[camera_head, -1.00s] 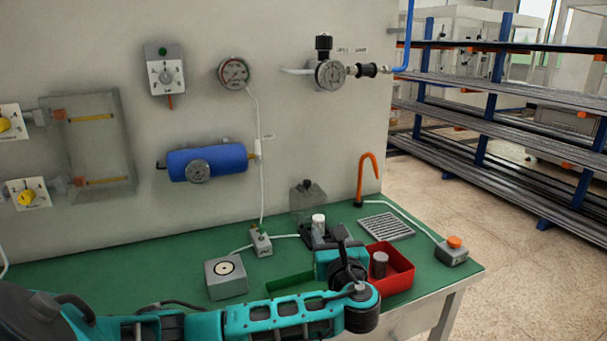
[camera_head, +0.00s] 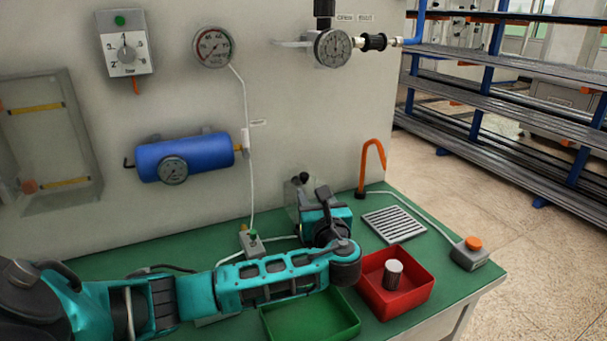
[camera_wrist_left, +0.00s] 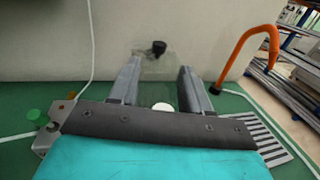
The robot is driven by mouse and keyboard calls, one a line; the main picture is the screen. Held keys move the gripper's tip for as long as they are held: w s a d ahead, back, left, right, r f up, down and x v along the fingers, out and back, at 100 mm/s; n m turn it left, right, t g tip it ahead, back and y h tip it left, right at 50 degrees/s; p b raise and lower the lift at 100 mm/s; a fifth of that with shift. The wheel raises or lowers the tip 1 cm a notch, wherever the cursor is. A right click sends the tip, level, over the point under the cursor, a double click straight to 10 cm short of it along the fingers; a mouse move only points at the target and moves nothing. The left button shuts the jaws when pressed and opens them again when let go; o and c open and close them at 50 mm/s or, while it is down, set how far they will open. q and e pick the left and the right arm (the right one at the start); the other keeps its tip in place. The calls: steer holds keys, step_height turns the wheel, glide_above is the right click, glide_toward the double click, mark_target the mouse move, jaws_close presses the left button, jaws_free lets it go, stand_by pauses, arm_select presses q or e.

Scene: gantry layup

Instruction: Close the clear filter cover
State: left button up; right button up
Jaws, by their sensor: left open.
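The clear filter cover (camera_head: 292,196) is a see-through panel with a black knob (camera_head: 304,178). It stands raised at the back of the green bench, near the wall, and is partly hidden by my left gripper (camera_head: 316,203). In the left wrist view the cover (camera_wrist_left: 158,70) and its knob (camera_wrist_left: 159,47) show beyond and between the fingers. My left gripper is open, its two grey fingers apart on either side of a white round filter top (camera_wrist_left: 162,107). I cannot tell whether a finger touches the cover. The filter housing is mostly hidden. My right gripper is not in view.
A red tray (camera_head: 421,292) with a metal cylinder (camera_head: 393,273) and a green tray (camera_head: 345,331) lie at the front. An orange hook (camera_head: 361,175) stands right of the cover, near a slotted plate (camera_head: 394,224). A small valve box (camera_head: 251,243) is to the left.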

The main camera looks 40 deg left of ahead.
mark_target(305, 178)
arm_select(q)
steer(key=x, duration=1)
steer(key=shift+w+a+b, duration=0.25)
steer(key=shift+b, duration=0.15)
steer(key=shift+c, duration=0.3)
jaws_close()
